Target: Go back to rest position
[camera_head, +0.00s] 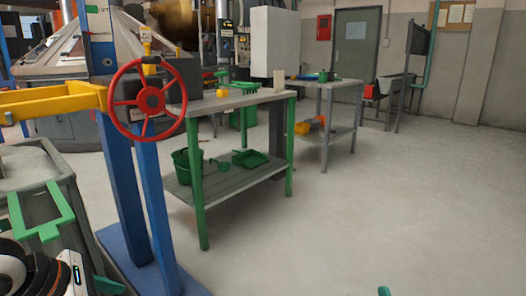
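Part of my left arm, black and white with a small lit strip, shows at the bottom left corner. I cannot make out gripper fingers on it. My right arm cannot be made out. A red handwheel (147,101) is mounted on a blue post (155,195) at the left, with a yellow beam (50,101) running out to the left. A green fork-like bracket (40,215) lies over a grey bin edge just above my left arm. A small green tip (384,291) shows at the bottom edge; I cannot tell what it belongs to.
A green-legged workbench (240,98) stands behind the post, with a green bucket (188,170) and green tray (250,158) on its lower shelf. A second bench (330,85) is farther back. The floor (390,190) at the centre and right is clear.

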